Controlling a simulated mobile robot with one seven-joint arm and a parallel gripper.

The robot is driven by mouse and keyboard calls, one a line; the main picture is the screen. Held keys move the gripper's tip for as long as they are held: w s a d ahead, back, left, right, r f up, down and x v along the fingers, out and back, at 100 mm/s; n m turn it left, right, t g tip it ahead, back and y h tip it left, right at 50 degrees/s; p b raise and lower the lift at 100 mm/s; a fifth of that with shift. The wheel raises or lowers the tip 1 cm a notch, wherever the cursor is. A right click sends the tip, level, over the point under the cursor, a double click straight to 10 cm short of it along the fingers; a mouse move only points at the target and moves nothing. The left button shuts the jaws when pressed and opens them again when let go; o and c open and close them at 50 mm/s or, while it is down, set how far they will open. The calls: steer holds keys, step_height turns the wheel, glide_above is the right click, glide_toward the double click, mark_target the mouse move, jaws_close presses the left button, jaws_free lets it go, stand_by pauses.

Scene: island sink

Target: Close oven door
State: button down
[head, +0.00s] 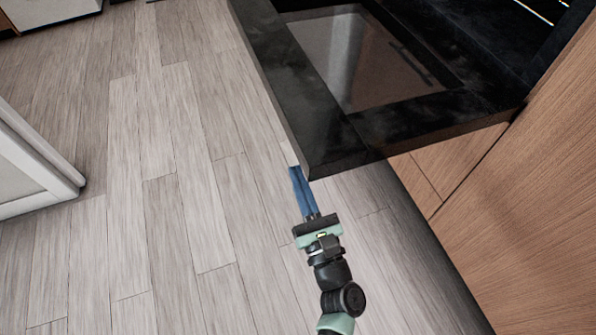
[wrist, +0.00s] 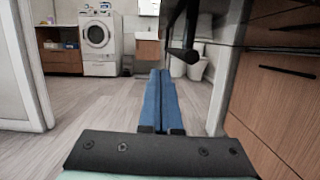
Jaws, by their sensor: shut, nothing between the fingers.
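The oven door (head: 315,135) is open and lies about level, jutting out from the cabinet front. It is black with a glass window (head: 365,55). My gripper (head: 297,174) is shut and empty, its blue fingers just at the door's near outer corner; the fingertips partly pass behind or under that edge in the head view. I cannot tell whether they touch. In the wrist view my gripper (wrist: 160,76) points forward along the floor, and the door (wrist: 196,20) shows edge-on above and to the right, with a dark handle-like bar (wrist: 184,55) hanging from it.
Wooden cabinet fronts (head: 520,190) stand close on the right, with dark handles (wrist: 287,70). A white frame or panel (head: 40,165) stands on the left. Grey plank floor (head: 160,190) between is clear. A washing machine (wrist: 98,40) is far back.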

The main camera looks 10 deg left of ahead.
mark_target(287, 134)
steer(key=shift+w+a+r+b, duration=0.1)
steer(key=shift+w+a+r, duration=0.5)
steer(key=shift+w+r, duration=0.35)
steer(key=shift+w+a+r+b, duration=0.15)
steer(key=shift+w+a+r, duration=0.45)
steer(key=shift+w+r, duration=0.35)
steer(key=shift+w+a+r+b, duration=0.1)
steer(key=shift+w+a+r, duration=0.5)
steer(key=shift+w+r, duration=0.35)
